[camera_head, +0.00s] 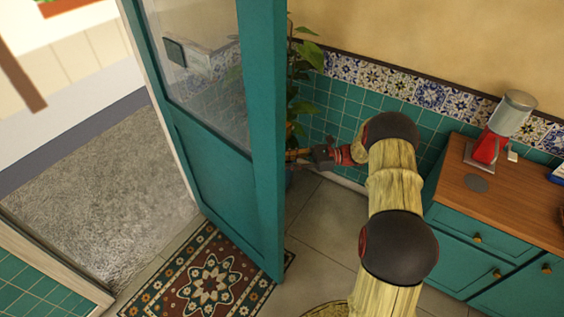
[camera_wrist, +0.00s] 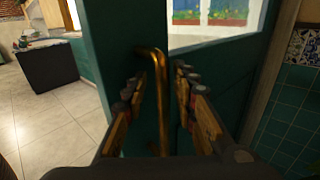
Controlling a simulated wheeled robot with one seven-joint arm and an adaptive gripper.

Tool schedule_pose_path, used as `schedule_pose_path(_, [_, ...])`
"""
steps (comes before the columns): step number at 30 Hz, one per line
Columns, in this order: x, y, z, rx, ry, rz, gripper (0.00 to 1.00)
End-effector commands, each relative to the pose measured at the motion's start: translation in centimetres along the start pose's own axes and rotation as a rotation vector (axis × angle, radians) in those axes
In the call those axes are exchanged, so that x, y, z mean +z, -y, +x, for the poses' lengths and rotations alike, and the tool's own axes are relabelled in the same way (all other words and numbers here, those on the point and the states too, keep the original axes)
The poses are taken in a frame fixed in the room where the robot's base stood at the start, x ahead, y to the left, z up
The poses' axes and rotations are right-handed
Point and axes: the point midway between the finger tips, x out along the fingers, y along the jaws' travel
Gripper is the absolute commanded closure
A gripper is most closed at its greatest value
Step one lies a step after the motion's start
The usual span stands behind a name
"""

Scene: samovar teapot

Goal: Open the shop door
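The teal shop door (camera_head: 263,140), with a glass pane, stands swung well open into the room. The doorway shows on its left. My gripper (camera_head: 294,156) is at the right side of the door, and the door's edge partly hides that area. In the wrist view, a vertical brass handle (camera_wrist: 161,95) on the teal door (camera_wrist: 140,28) stands between the two fingers of my gripper (camera_wrist: 160,78). The fingers are apart, with gaps showing beside the handle, so they are around it but not visibly clamped on it.
A patterned rug (camera_head: 208,275) lies under the door's lower edge. A potted plant (camera_head: 302,85) stands behind the door by the tiled wall. A wooden-topped teal counter (camera_head: 510,205) with a red dispenser (camera_head: 488,148) is at right. Grey ground (camera_head: 100,190) lies outside.

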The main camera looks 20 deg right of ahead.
Motion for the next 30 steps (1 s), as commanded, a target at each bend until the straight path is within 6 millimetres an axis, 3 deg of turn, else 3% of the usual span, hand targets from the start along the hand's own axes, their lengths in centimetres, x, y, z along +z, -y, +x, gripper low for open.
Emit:
schedule_pose_path(16, [-0.1,0.0,-9.8,-0.003,0.000,0.000,0.72])
schedule_pose_path(21, [-0.1,-0.1,-11.3,-0.001,0.000,0.002,0.72])
schedule_pose_path(30, [-0.1,-0.1,-11.6,-0.001,0.000,0.002,0.72])
